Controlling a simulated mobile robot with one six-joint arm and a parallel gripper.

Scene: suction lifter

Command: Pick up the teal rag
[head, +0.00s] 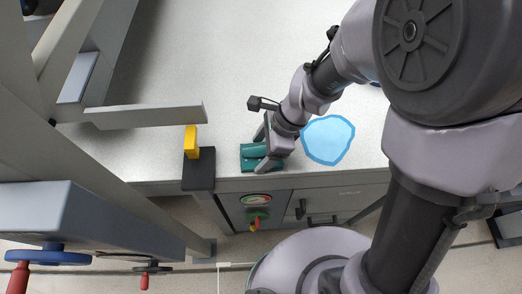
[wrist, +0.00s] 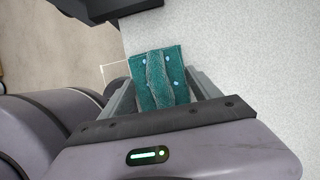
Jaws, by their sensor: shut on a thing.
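The teal rag (head: 250,153) lies near the front edge of the pale grey worktop, partly hidden under my gripper in the head view. In the wrist view the rag (wrist: 174,66) is a dark teal cloth with light spots and a raised fold down its middle. My gripper (head: 266,150) is over the rag, and its two fingers stand on either side of the cloth. In the wrist view my gripper (wrist: 163,97) is shut on the rag's bunched part. I cannot tell whether the rag is lifted off the worktop.
A light blue flat patch (head: 327,139) lies on the worktop (head: 240,60) right of my gripper. A black block (head: 198,170) with a yellow piece (head: 191,141) stands close on the left. A grey metal frame (head: 140,115) fills the left side. The worktop's back is clear.

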